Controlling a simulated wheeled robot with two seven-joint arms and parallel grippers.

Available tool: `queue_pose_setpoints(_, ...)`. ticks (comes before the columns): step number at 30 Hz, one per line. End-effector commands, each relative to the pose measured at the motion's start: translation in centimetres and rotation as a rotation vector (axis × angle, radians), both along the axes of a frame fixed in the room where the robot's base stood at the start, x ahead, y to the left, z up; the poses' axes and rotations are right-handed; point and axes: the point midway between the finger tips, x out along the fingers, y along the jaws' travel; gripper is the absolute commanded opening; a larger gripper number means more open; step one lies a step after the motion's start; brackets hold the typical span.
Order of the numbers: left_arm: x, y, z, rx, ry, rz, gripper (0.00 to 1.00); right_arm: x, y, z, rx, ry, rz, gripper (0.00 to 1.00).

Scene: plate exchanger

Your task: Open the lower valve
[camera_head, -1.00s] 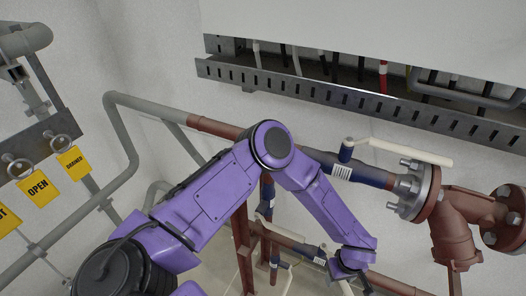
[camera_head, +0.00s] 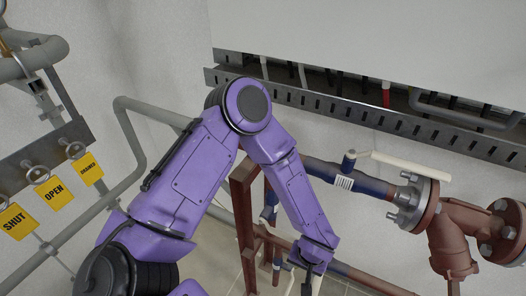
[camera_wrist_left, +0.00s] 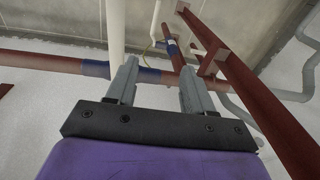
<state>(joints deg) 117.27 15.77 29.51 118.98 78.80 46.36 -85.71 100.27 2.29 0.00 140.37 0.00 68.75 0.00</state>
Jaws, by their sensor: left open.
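The lower pipe carries blue valve sections (camera_wrist_left: 97,68) in the left wrist view, with a long white lever (camera_wrist_left: 115,28) standing up from between them. My left gripper (camera_wrist_left: 157,78) is open, its two fingers pointing at this pipe. The left finger overlaps the lever's lower end; I cannot tell whether they touch. Nothing shows held between the fingers. In the head view my left gripper (camera_head: 304,278) is low in the middle, partly hidden by its own wrist, near the lower pipe. The upper valve (camera_head: 344,183) has a white lever (camera_head: 405,164) lying along its pipe. My right gripper is not in view.
A red-brown frame post (camera_head: 243,222) stands left of my forearm. A flanged pipe (camera_head: 450,235) is at the right, a slotted cable tray (camera_head: 330,105) above. Yellow tags SHUT (camera_head: 15,221), OPEN (camera_head: 54,192) hang at the left. Another blue valve (camera_wrist_left: 172,48) lies farther back.

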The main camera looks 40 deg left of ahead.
Motion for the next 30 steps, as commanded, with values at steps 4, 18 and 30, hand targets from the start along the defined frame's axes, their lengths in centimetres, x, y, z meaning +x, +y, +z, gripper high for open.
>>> queue_pose_setpoints(4, -2.1, 2.0, -1.5, 0.06, -0.019, 0.01, 0.52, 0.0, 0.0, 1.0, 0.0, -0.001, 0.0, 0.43)
queue_pose_setpoints(18, -6.3, 8.0, -4.1, 0.211, -0.109, 0.084, 0.52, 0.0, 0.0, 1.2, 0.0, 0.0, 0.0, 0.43)
queue_pose_setpoints(30, -6.4, 8.1, -4.2, 0.211, -0.112, 0.086, 0.07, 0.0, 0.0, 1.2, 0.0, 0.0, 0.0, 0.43)
